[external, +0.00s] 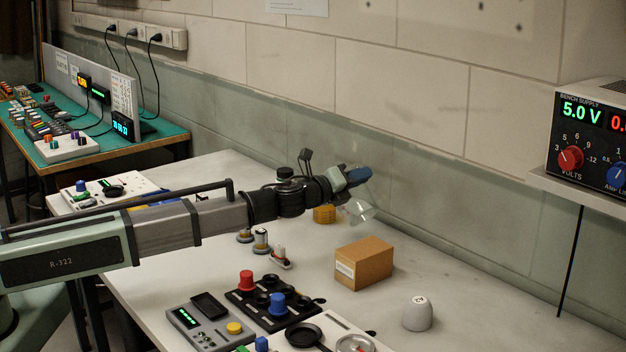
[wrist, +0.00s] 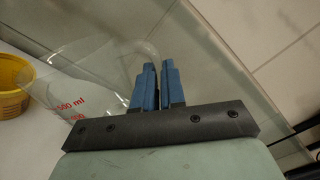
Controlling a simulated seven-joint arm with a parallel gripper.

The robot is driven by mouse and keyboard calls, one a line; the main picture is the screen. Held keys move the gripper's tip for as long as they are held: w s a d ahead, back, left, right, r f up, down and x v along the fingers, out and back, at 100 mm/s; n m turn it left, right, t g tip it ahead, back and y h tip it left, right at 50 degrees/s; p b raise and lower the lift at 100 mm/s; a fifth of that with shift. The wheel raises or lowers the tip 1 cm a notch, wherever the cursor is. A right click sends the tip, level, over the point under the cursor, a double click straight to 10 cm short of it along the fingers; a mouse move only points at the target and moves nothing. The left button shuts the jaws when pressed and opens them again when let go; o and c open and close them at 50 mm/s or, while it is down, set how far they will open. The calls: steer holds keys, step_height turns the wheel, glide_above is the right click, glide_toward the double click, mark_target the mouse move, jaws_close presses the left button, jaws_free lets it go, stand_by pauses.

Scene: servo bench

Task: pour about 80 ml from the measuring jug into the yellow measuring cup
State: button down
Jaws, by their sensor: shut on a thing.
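My gripper (external: 356,176) is over the back of the white bench, its blue fingers closed together. In the wrist view, my gripper (wrist: 151,68) is shut on the clear measuring jug (wrist: 100,75), which has red marks including "500 ml". In the external view the jug (external: 360,211) hangs below the fingers and looks tilted. The yellow measuring cup (external: 324,214) stands on the bench just left of the jug, partly behind my wrist. It also shows at the left edge of the wrist view (wrist: 12,88), cut off. I cannot make out the liquid level in either.
A cardboard box (external: 364,263) stands in front of the jug. A pale domed object (external: 417,314) is at the front right. Control boxes with knobs (external: 272,304) and small parts (external: 261,241) are nearer my arm. The wall runs close behind the gripper. The bench's right side is mostly clear.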

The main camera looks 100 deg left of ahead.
steer(key=shift+s+a+r+n+b, duration=0.3)
steer(key=shift+r+n+b, duration=0.05)
steer(key=shift+r+n, duration=0.2)
steer(key=shift+s+a+r+n+b, duration=0.3)
steer(key=shift+r+n, duration=0.15)
steer(key=shift+n, duration=0.1)
stand_by(0.6)
steer(key=shift+s+a+r+n+b, duration=0.6)
steer(key=shift+r+n+b, duration=0.15)
steer(key=shift+b, duration=1.1)
stand_by(1.1)
steer(key=w+d+f+m, duration=0.2)
steer(key=f+m, duration=0.1)
steer(key=shift+w+d+f, duration=0.1)
steer(key=shift+w, duration=0.05)
steer(key=shift+w+d+f+m+p, duration=0.15)
steer(key=shift+w+d+m+p, duration=0.15)
steer(key=shift+m, duration=0.3)
steer(key=shift+w+d+f+m+p, duration=0.15)
steer(key=shift+m+p, duration=0.15)
steer(key=shift+m, duration=0.25)
steer(key=shift+w+d+f, duration=0.1)
steer(key=shift+f, duration=0.05)
stand_by(0.8)
